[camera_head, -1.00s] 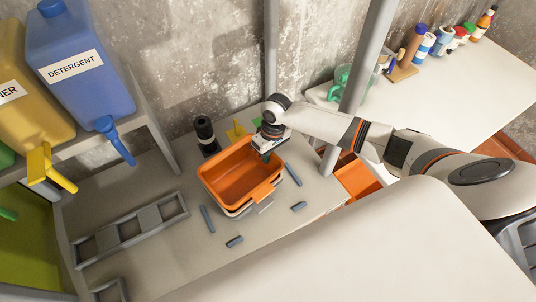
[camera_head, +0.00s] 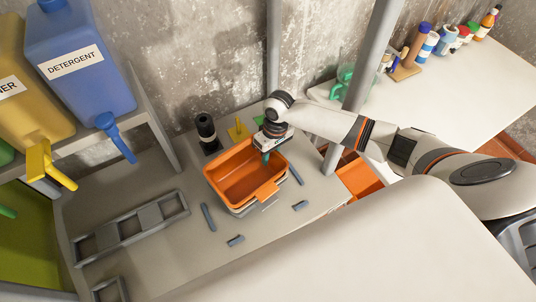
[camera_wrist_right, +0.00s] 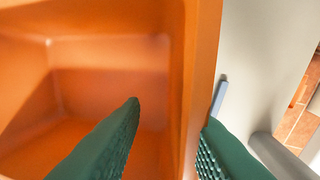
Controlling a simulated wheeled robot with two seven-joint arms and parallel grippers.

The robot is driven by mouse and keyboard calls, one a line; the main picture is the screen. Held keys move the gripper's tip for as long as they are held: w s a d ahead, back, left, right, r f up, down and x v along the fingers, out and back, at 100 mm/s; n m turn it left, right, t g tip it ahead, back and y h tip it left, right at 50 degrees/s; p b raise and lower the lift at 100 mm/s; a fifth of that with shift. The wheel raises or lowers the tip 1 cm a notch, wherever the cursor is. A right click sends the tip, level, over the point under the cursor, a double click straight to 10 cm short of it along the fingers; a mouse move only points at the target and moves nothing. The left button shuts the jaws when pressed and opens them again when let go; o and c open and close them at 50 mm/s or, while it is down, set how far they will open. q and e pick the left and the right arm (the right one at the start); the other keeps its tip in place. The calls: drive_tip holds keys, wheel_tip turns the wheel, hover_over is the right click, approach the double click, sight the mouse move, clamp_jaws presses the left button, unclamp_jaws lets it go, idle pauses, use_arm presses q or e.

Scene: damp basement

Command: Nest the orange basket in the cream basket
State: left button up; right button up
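The orange basket (camera_head: 232,187) sits in the middle of the grey work surface in the head view. Its inside looks empty. The cream basket (camera_head: 240,212) shows only as a pale strip below the orange basket's front side; the rest is hidden beneath it. My right gripper (camera_head: 267,156) points down at the orange basket's back right wall. In the right wrist view its green fingers straddle that wall (camera_wrist_right: 203,70), one inside and one outside. A gap shows between the inner finger and the wall, so the gripper looks open. My left gripper is not in view.
Several small grey bars (camera_head: 236,240) lie around the baskets. A black cylinder (camera_head: 206,128) and a yellow item (camera_head: 237,130) stand behind. A grey divided frame (camera_head: 130,232) lies left. A grey post (camera_head: 362,85) rises close to my right arm.

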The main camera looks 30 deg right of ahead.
wheel_tip(320, 180, up, 12)
drive_tip(key=d+b, duration=0.1)
drive_tip(key=b, duration=0.1)
drive_tip(key=shift+w+d+f, duration=0.2)
drive_tip(key=shift+w, duration=0.05)
idle(1.6)
